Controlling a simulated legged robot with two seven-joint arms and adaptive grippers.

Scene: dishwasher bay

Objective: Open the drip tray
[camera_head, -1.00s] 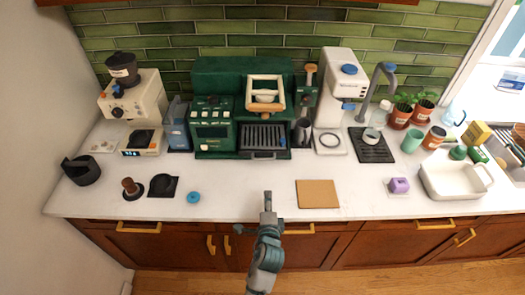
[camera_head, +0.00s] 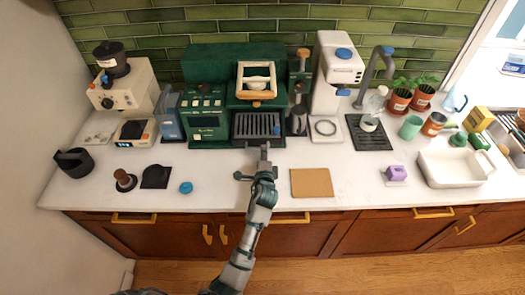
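My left gripper (camera_head: 252,163) is just in front of the tray, over the counter. Its two fingers are spread apart with nothing between them. One fingertip points up at the tray's front edge; whether it touches cannot be told. The tip hides a small part of that front edge. My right gripper is not in view.
A brown board (camera_head: 311,183) lies on the counter right of my gripper, and a blue disc (camera_head: 186,188) lies to its left. A metal pitcher (camera_head: 297,120) stands right of the tray. The white counter (camera_head: 345,180) is clear between them.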

